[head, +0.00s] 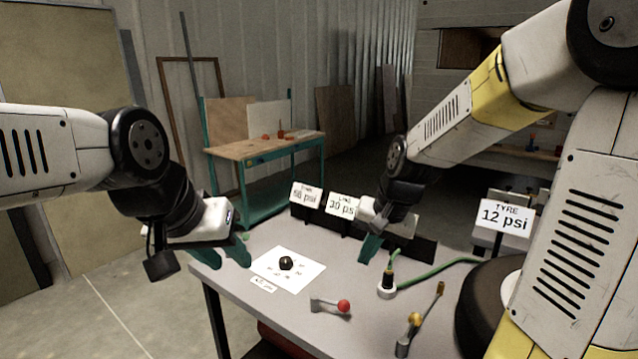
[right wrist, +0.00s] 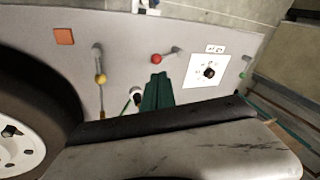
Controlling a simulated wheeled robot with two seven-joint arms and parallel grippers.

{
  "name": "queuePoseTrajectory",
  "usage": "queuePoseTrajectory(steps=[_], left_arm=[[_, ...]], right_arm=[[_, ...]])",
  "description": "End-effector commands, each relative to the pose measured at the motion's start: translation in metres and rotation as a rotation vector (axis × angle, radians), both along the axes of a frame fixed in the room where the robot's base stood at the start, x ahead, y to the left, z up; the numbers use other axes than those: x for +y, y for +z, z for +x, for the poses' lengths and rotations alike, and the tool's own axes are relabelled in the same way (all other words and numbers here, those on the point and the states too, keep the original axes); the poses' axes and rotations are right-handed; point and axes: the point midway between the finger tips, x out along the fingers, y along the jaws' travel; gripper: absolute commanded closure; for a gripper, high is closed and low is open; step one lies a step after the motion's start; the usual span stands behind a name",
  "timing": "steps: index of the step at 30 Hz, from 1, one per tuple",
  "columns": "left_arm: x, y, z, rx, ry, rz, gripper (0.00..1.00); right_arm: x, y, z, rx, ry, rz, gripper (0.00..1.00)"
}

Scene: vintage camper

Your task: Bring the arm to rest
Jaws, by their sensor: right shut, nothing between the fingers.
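My right gripper (head: 370,248) hangs over the workbench (head: 290,235), between a dial sheet and a green-hosed fitting. In the right wrist view its green fingers (right wrist: 157,92) are together and hold nothing. My left gripper (head: 238,252) is at the bench's left edge, left of the dial sheet. Its green fingers show, but the gap between them is unclear. The white dial sheet (head: 302,282) lies on the bench with a black knob (head: 286,263) on it; the knob also shows in the right wrist view (right wrist: 209,73).
A red-ball lever (head: 343,306), a yellow-ball lever (head: 415,320) and the hose fitting (head: 387,288) stand on the bench. A tyre (head: 480,305) is at the right, below a "TYRE 12 psi" sign (head: 506,216). Two more signs stand at the bench's back. A second table (head: 265,148) is behind.

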Motion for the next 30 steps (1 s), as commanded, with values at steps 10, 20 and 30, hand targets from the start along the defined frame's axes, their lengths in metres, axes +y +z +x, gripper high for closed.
queuePoseTrajectory(steps=[10, 20, 30], left_arm=[[0.000, 0.000, 0.000, 0.000, 0.000, 0.000, 0.64], [0.000, 0.000, 0.000, 0.000, 0.000, 0.000, 0.64], [0.000, 0.000, 0.000, 0.000, 0.000, 0.000, 0.64]], right_arm=[[-0.029, 0.082, -0.102, -0.232, 0.199, -0.040, 1.00], [-0.038, 0.095, -0.147, -0.318, 0.273, -0.161, 1.00], [-0.038, 0.095, -0.147, -0.319, 0.273, -0.163, 1.00]])
